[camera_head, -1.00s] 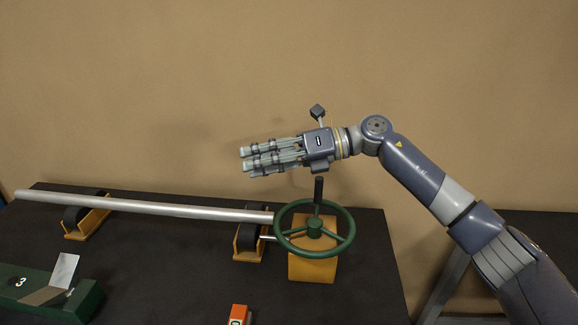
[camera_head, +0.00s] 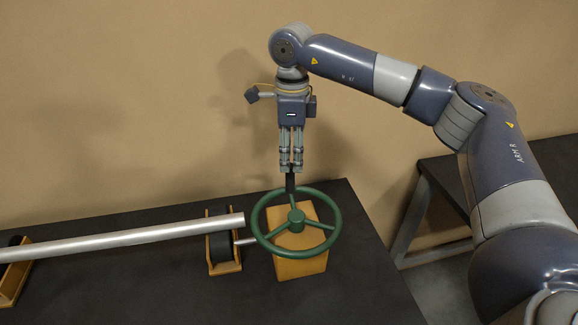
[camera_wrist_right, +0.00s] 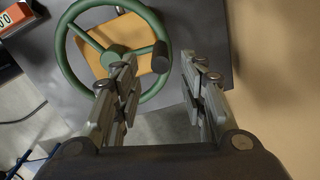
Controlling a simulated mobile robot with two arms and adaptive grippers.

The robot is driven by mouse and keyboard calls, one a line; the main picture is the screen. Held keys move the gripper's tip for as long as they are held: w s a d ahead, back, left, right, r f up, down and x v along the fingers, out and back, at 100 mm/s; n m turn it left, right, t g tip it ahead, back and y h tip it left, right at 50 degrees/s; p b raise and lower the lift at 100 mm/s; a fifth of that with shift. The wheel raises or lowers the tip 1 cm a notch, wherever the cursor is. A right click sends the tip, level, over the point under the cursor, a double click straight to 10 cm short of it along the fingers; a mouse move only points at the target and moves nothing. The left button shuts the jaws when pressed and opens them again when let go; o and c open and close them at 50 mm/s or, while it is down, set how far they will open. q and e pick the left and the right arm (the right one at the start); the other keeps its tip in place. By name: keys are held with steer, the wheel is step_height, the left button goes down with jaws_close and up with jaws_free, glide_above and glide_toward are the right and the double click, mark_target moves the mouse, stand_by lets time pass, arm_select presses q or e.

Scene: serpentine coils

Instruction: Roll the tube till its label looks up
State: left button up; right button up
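The silver tube (camera_head: 125,239) lies on black rollers in orange-yellow brackets; its left end is out of the head view and no label shows on the visible part. A green handwheel (camera_head: 334,232) on an orange-yellow block stands just past the tube's right end. It also shows in the right wrist view (camera_wrist_right: 66,62). Its black upright handle (camera_head: 290,184) sits at the rim's far side. My right gripper (camera_head: 291,170) points down right above this handle. In the right wrist view its fingers are apart, with the handle (camera_wrist_right: 160,54) beyond the gap between the tips. My left gripper is out of view.
A roller bracket (camera_head: 224,258) stands left of the wheel, with a short shaft between them. Another bracket (camera_head: 12,282) is at the left edge. A red-orange block with digits (camera_wrist_right: 12,20) shows in the right wrist view. The dark table (camera_head: 150,292) is clear in front.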

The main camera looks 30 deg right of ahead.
steer(key=shift+w+a+f+p, duration=0.1)
steer(key=shift+f+p, duration=0.35)
steer(key=shift+f, duration=2.2)
jaws_close()
